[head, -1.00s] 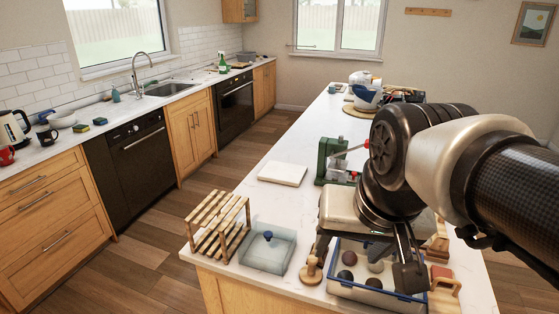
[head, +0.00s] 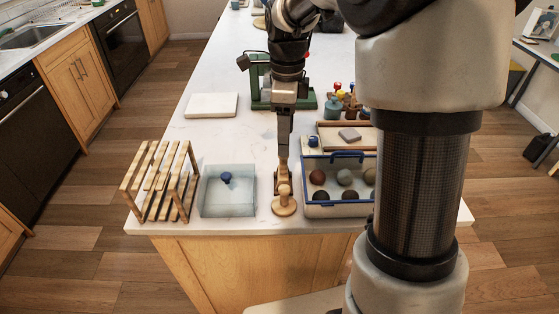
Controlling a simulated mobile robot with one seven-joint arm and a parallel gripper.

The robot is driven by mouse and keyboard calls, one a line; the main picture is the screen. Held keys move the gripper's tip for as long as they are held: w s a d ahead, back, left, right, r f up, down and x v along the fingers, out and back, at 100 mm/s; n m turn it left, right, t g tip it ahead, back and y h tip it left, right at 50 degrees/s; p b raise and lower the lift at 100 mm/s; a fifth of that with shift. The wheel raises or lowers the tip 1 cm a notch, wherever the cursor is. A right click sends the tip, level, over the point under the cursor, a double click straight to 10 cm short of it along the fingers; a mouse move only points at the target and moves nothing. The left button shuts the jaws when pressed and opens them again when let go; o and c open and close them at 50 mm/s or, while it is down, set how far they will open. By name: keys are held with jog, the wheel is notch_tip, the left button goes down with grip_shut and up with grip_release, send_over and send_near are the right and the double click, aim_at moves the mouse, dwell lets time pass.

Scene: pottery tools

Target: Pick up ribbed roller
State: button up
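My gripper (head: 284,152) points straight down near the front edge of the island, and its fingers show nearly edge-on, so their opening is hidden. Directly below it is a small light-wood piece (head: 284,207) with a round base and a rounded upper part. The fingertips overlap the top of this piece in the picture; I cannot tell whether they touch it. I see no clear ribs on it, so I cannot tell whether it is the ribbed roller. No other thing in view is plainly a ribbed roller.
A translucent box (head: 211,208) with a blue knob and a slatted wooden rack (head: 138,205) stand to the left. A blue-rimmed tray (head: 322,211) of several clay balls is close on the right. Behind are a white slab (head: 211,105) and a green device (head: 257,82).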

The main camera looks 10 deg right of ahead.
aim_at(285, 161)
notch_tip(285, 161, down, 8)
jog(key=shift+f, duration=0.2)
jog(key=shift+w+a+f, duration=0.1)
jog(key=shift+w+f, duration=0.05)
jog(key=shift+f, duration=0.75)
jog(key=shift+w+a+f, duration=0.1)
jog(key=shift+w+f, duration=0.1)
jog(key=shift+f, duration=0.65)
jog(key=shift+w+f, duration=0.15)
jog(key=shift+f, duration=0.75)
jog(key=c, duration=0.9)
